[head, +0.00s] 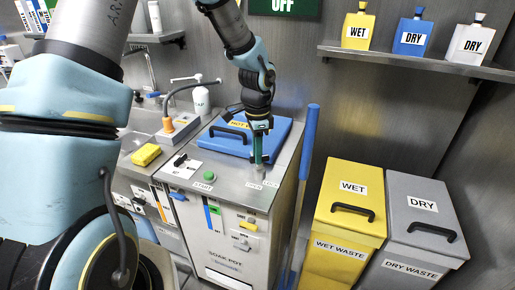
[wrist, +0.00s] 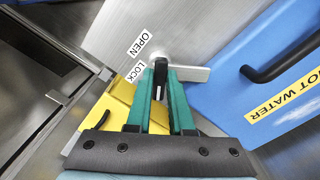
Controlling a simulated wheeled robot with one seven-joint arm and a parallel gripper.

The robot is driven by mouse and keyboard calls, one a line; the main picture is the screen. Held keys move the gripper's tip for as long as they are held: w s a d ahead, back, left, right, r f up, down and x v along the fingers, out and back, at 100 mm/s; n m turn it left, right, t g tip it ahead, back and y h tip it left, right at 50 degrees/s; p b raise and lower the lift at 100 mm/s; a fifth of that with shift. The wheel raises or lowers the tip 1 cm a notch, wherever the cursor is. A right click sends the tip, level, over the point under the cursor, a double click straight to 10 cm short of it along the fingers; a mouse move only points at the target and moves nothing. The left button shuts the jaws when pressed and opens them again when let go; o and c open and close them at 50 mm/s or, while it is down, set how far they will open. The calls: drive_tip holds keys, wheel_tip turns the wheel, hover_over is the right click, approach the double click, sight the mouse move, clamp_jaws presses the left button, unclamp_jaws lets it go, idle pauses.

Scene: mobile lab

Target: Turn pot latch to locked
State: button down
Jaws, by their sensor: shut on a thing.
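The soak pot (head: 215,238) is a grey cabinet with a blue lid (head: 222,140) marked HOT WATER; the lid looks shut. The pot latch (wrist: 194,74) is a pale metal lever with a round pivot, on the steel top beside the lid. In the wrist view it extends right from the pivot, toward the blue lid. The OPEN label (wrist: 141,44) and LOCK label (wrist: 138,72) lie left of the pivot. My gripper (wrist: 161,68) points down at the top and is shut on the latch lever. Its teal fingers hide part of the lever.
A blue upright pole (head: 302,165) stands close to the pot's right side. Yellow WET (head: 340,190) and grey DRY (head: 425,205) waste bins stand to the right. A green button (head: 209,175) sits on the pot's front edge. A sink with a faucet is at left.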

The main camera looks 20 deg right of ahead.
drive_tip(key=m+p, duration=0.1)
drive_tip(key=m, duration=0.1)
drive_tip(key=m+p, duration=0.1)
drive_tip(key=m, duration=0.1)
drive_tip(key=shift+w+d+r, duration=0.1)
drive_tip(key=shift+d+r, duration=0.05)
drive_tip(key=shift+m+p, duration=0.95)
drive_tip(key=shift+m, duration=0.65)
drive_tip(key=c, duration=0.8)
unclamp_jaws()
drive_tip(key=shift+w, duration=0.1)
wheel_tip(320, 180, up, 11)
drive_tip(key=b, duration=0.1)
drive_tip(key=shift+f+b, duration=0.2)
drive_tip(key=shift+b, duration=0.15)
